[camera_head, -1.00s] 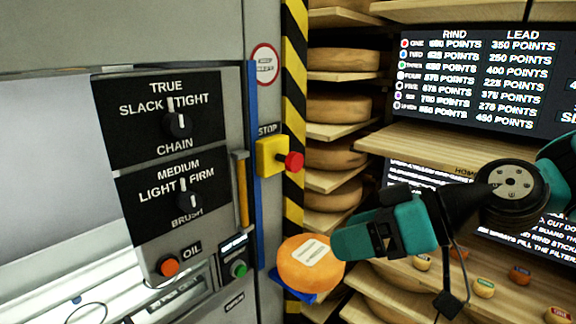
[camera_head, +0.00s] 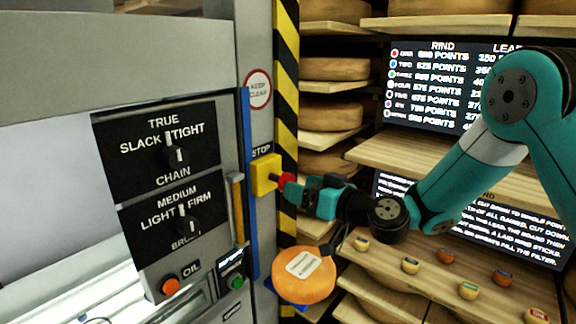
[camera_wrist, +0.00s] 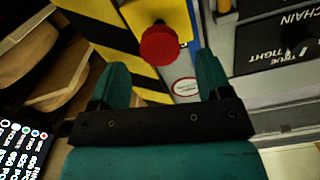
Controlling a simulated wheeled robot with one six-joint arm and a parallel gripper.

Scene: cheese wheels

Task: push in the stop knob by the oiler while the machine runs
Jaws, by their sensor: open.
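The stop knob (camera_head: 285,181) is a red mushroom knob on a yellow box (camera_head: 263,176) under the word STOP, beside a blue strip and striped post. In the wrist view the knob (camera_wrist: 160,46) shows between and beyond my fingertips. My gripper (camera_head: 296,189) is open and empty, pointing left at the knob from close by. In the wrist view its two fingers (camera_wrist: 162,72) stand wide apart; whether they touch the knob I cannot tell. The OIL button (camera_head: 170,286) is orange, at the lower left of the panel. Whether the machine is running I cannot tell.
An orange cheese wheel (camera_head: 304,275) with a label sits on a blue support below my gripper. Shelves of cheese wheels (camera_head: 335,70) stand behind the striped post (camera_head: 287,90). A wooden ledge with small cheese pieces (camera_head: 410,265) lies at the lower right. Two dials sit on the panel (camera_head: 158,140).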

